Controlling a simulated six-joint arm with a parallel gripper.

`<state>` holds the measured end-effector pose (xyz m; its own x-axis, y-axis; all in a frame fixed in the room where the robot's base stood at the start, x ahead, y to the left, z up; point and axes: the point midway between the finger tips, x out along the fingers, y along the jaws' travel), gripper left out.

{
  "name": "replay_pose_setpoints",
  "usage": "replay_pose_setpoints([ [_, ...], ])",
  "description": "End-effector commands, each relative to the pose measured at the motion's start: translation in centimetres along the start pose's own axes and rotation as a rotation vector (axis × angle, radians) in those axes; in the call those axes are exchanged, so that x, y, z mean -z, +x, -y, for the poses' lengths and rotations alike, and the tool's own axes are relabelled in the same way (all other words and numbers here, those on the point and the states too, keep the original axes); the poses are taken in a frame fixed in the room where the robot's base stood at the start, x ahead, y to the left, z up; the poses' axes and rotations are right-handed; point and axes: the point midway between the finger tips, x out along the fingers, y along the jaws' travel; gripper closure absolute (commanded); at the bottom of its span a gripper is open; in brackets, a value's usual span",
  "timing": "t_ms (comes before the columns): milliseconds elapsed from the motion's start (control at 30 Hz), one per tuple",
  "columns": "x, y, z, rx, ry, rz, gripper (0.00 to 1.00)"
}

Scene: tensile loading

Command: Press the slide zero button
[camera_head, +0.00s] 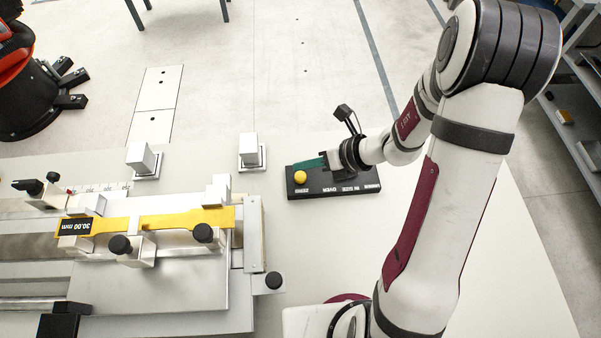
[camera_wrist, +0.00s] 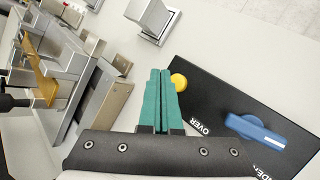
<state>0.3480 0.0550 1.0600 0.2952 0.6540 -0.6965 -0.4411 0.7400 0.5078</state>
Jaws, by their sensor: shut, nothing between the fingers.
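A black control box (camera_head: 345,188) lies on the table right of the slide fixture. A round yellow button (camera_head: 300,177) sits at its left end, beside upside-down lettering that looks like ZERO. My gripper (camera_head: 310,163) hangs over the box near the button, its green fingers pressed together and empty. In the wrist view the shut fingertips (camera_wrist: 160,72) show just left of the yellow button (camera_wrist: 180,82), whose left edge is close to or partly behind a finger. I cannot tell whether they touch it. A small display (camera_head: 76,227) on the slide reads 30.00 mm upside down.
The metal slide fixture (camera_head: 180,270) with a yellow strip (camera_head: 185,220) and black knobs fills the left of the table. Metal blocks (camera_head: 250,150) stand behind it. A blue knob (camera_wrist: 256,133) stands up from the box right of my fingers. The table right of the box is clear.

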Motion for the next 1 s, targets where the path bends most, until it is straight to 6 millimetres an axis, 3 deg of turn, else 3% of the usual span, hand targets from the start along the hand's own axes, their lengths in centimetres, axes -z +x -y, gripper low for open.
replay_pose_setpoints([
  [233,0.91,1.23,0.89,0.0,0.0,0.0,1.0],
  [1000,0.95,1.29,0.94,0.0,-0.001,0.0,1.0],
])
